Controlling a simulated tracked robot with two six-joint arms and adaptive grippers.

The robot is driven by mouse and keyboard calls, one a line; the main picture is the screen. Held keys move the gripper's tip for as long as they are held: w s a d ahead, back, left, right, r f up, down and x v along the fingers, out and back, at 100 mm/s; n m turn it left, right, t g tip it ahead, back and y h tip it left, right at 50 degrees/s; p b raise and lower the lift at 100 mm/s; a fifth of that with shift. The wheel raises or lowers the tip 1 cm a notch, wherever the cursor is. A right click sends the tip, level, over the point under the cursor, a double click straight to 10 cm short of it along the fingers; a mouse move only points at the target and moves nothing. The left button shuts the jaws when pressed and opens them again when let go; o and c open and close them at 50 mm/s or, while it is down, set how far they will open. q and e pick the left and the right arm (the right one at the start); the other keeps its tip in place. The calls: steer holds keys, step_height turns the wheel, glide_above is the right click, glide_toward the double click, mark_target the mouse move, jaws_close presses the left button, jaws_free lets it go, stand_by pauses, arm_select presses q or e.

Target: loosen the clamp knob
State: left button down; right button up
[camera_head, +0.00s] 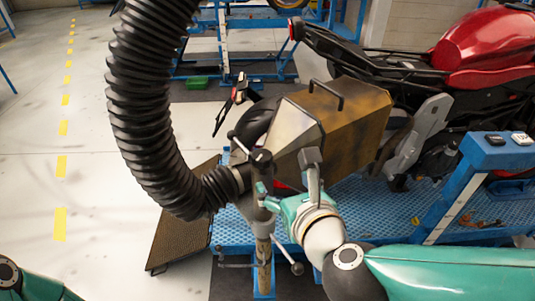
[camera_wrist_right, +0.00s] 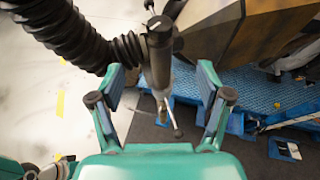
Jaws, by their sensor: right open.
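A grey upright post (camera_head: 262,240) stands in front of a bronze box, with a black knob (camera_head: 261,158) and a thin cross bar at its top. Lower on the post, a thin lever with a ball end (camera_head: 297,268) sticks out to the right. In the right wrist view the black knob (camera_wrist_right: 160,23) and the lever end (camera_wrist_right: 178,133) also show. I cannot tell for sure which is the clamp knob. My right gripper (camera_head: 289,180) is open; in its wrist view (camera_wrist_right: 160,77) the post appears between the spread fingers, with no grip on it. My left gripper is out of view.
A thick black ribbed hose (camera_head: 138,100) hangs at the left and joins the post's top. The bronze box (camera_head: 345,120) and a red motorcycle (camera_head: 485,45) stand behind on a blue platform (camera_head: 235,228).

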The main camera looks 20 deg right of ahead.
glide_toward(263, 158)
steer(key=x, duration=1.1)
